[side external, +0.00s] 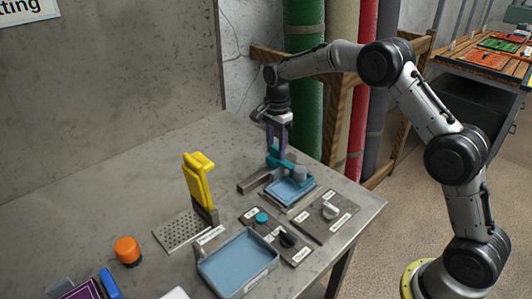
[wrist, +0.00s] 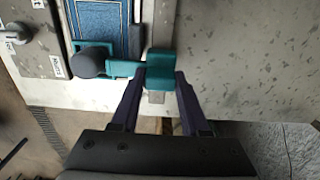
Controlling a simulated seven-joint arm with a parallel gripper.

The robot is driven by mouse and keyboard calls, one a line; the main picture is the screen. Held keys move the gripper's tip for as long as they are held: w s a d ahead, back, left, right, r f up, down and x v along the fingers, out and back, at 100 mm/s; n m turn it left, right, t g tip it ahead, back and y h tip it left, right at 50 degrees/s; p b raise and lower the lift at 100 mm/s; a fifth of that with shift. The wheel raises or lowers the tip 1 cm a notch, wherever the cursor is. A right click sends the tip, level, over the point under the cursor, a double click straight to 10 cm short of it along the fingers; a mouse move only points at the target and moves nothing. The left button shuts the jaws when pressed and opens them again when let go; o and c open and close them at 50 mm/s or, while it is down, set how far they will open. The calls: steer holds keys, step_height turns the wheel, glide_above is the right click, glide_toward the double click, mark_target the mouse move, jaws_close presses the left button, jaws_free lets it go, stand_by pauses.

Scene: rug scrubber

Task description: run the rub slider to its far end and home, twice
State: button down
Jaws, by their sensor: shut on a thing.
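The rub slider (side external: 274,160) is a teal piece with an arm carrying a round grey pad (side external: 300,173). It sits toward the back right end of a metal rail (side external: 254,181), beside a blue rug swatch (side external: 289,191) in a shallow tray. In the wrist view, the slider's teal block (wrist: 159,65) is between my purple fingers, and the grey pad (wrist: 88,62) is at the lower edge of the blue swatch (wrist: 98,22). My gripper (side external: 277,146) points down from above and is shut on the teal block. The fingers partly hide the block in the side view.
A yellow clamp (side external: 198,181) stands upright near an orange button (side external: 127,250). Rolled rugs (side external: 305,75) stand behind the table.

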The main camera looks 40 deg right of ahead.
steer(key=shift+d+r, duration=0.1)
steer(key=shift+d, duration=0.25)
steer(key=c, duration=0.6)
jaws_free()
steer(key=shift+o, duration=1)
steer(key=shift+a, duration=0.1)
step_height(320, 180, up, 14)
steer(key=f, duration=1.4)
steer(key=shift+a+f, duration=0.15)
steer(key=shift+a, duration=0.1)
